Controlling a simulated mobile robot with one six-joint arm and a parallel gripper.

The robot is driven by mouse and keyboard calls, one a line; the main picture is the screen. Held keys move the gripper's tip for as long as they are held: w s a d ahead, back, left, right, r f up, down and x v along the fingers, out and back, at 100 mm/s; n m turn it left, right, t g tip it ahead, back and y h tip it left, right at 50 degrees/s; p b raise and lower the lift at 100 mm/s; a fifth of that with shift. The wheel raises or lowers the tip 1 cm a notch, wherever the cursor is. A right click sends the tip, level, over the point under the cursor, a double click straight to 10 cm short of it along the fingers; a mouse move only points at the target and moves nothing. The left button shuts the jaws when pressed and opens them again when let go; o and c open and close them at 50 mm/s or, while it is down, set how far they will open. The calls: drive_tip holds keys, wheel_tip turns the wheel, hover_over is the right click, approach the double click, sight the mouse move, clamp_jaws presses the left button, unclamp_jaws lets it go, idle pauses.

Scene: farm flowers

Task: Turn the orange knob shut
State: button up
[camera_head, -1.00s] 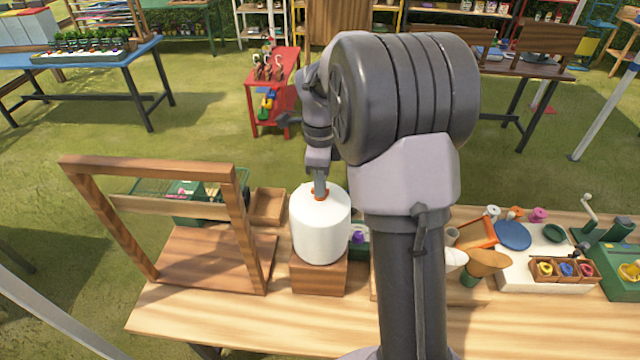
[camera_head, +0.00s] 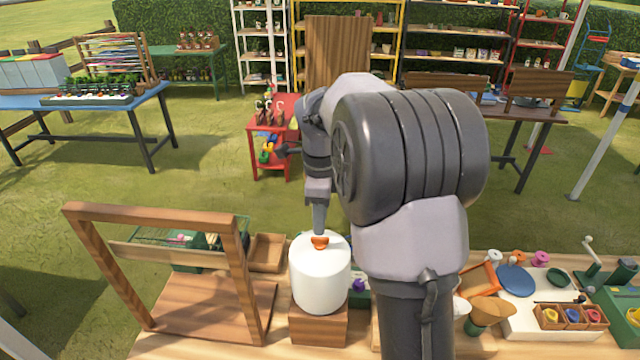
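The orange knob (camera_head: 320,242) sits on top of a white cylindrical tank (camera_head: 320,280), which stands upright on a wooden block (camera_head: 318,325). My gripper (camera_head: 319,228) points down just above and behind the knob. Its tip is very near the knob, and more of the orange shows below it. The fingers are too small and overlapped to tell whether they are open or shut, or whether they touch the knob.
A wooden frame (camera_head: 247,285) stands close left of the tank, with a small wooden tray (camera_head: 267,252) behind. Right of my arm lie a blue disc (camera_head: 515,280), an orange frame and a box of small coloured items (camera_head: 570,317). Grass lies beyond the table.

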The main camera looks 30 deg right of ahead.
sight(320, 237)
wheel_tip(320, 237, up, 13)
drive_tip(key=p, duration=0.2)
drive_tip(key=shift+f+p, duration=0.2)
drive_tip(key=shift+p, duration=0.15)
